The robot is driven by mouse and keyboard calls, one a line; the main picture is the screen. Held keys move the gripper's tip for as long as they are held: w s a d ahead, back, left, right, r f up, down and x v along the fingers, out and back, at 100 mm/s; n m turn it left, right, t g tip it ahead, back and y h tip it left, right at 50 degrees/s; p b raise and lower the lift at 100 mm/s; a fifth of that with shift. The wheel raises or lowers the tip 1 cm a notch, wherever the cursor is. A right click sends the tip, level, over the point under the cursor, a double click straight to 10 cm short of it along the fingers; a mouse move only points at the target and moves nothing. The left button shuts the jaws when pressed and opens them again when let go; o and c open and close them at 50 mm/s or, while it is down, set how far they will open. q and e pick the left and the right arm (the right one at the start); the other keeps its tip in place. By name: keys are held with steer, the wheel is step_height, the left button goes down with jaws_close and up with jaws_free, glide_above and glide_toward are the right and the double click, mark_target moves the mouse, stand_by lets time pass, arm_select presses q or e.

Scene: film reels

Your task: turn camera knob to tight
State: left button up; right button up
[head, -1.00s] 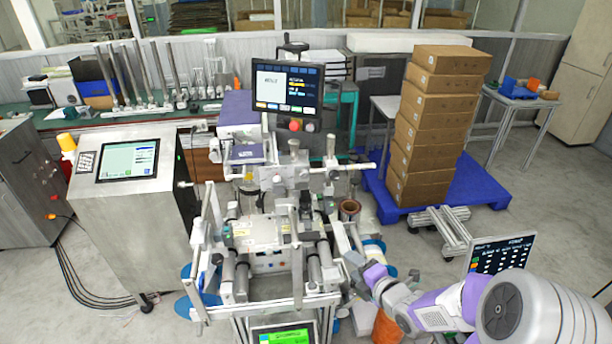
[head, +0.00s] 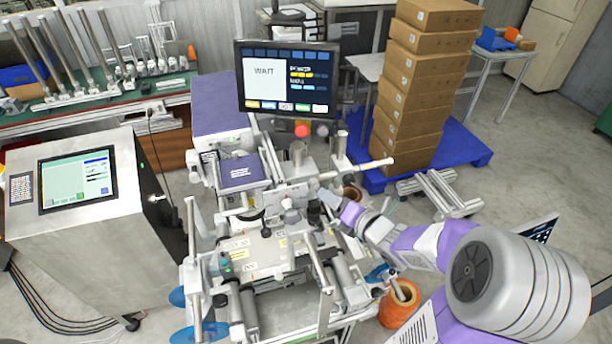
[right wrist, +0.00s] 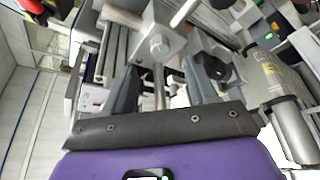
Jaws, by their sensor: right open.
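The film machine (head: 265,250) stands in the middle of the head view, with posts, rollers and clamps on it. My right gripper (head: 318,197) is over its right part, close to a small dark camera-like part (head: 314,212). In the right wrist view my right gripper (right wrist: 158,78) has its two dark fingers apart. A metal rod (right wrist: 159,88) shows between them, leading to a silver clamp block with a round knob (right wrist: 160,45). I cannot tell which knob is the camera knob, whether the fingers touch anything, or how tight it is. My left gripper is not in view.
A monitor (head: 287,78) reading "WAIT" stands behind the machine. A control cabinet (head: 85,235) is at the left. Stacked boxes (head: 420,90) stand on a blue pallet (head: 465,150) behind right. Posts and rods crowd the gripper.

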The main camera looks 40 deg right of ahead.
mark_target(315, 187)
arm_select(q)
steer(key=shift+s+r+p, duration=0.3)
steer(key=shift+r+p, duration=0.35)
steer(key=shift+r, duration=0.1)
arm_select(e)
steer(key=shift+x, duration=3.3)
steer(key=c, duration=1.1)
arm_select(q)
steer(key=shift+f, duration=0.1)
arm_select(e)
steer(key=shift+o, duration=0.2)
